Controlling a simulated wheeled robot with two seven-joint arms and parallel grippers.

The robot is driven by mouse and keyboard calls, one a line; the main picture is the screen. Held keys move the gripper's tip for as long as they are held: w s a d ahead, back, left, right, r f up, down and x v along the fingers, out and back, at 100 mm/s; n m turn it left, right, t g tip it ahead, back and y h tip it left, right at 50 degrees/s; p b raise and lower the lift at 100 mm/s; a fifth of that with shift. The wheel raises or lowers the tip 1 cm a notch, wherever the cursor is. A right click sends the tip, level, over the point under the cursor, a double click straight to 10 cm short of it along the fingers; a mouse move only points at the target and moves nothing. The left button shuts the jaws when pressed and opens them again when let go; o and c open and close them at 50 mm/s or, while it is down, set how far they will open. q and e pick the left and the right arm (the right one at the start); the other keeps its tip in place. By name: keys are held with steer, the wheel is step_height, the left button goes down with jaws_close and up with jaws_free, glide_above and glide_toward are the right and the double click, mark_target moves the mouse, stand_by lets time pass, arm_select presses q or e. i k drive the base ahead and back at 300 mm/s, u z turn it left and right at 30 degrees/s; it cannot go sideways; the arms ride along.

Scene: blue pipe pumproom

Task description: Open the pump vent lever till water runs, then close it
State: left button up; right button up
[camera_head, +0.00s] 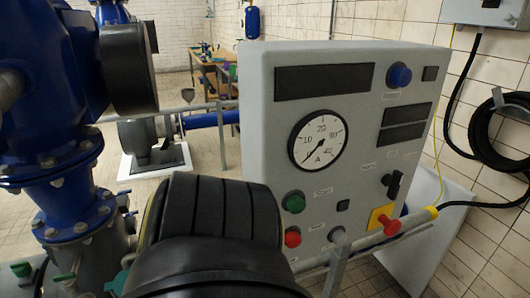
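I cannot pick out the pump vent lever with certainty. Small green handle-like parts (65,277) show low at the left, beside the grey lower section of the blue pipework; another green part (118,284) is partly hidden by a dark round body. No running water is visible. A large blue flanged pipe (50,195) stands upright at the left. Neither of my grippers can be made out in the head view.
A grey control panel (345,190) with a round gauge (319,139), buttons and a red knob on a yellow plate (383,220) stands right of centre. A metal rail (370,240) runs before it. A black hose coil (505,130) hangs at right. Tiled floor shows behind.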

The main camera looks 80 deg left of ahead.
mark_target(66, 279)
steer(key=u, duration=0.05)
steer(key=i, duration=0.1)
steer(key=u, duration=3.25)
